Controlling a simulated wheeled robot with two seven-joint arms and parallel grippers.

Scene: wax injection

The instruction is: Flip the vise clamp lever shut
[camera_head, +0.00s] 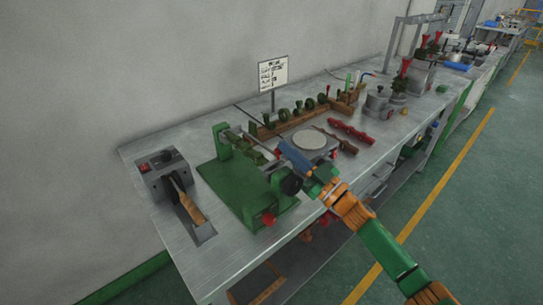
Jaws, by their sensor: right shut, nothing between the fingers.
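The green vise (243,186) stands on the metal bench, left of centre in the head view. It has a green upright at its back left, a bar across its middle, a black round knob (291,186) and a red knob (268,219) at its front. I cannot tell for sure which part is the clamp lever or how it stands. My right gripper (283,149) is shut and empty, above the right side of the vise. Its arm comes in from the lower right and hides part of the bench. Whether it touches the vise cannot be told. My left gripper is out of view.
A grey box with a wooden-handled tool (190,208) stands left of the vise. A round pale plate (310,139) lies just right of my gripper. Behind are a wooden rack (272,128), a sign (272,72) and red tools (351,131). Pots (378,101) stand farther right.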

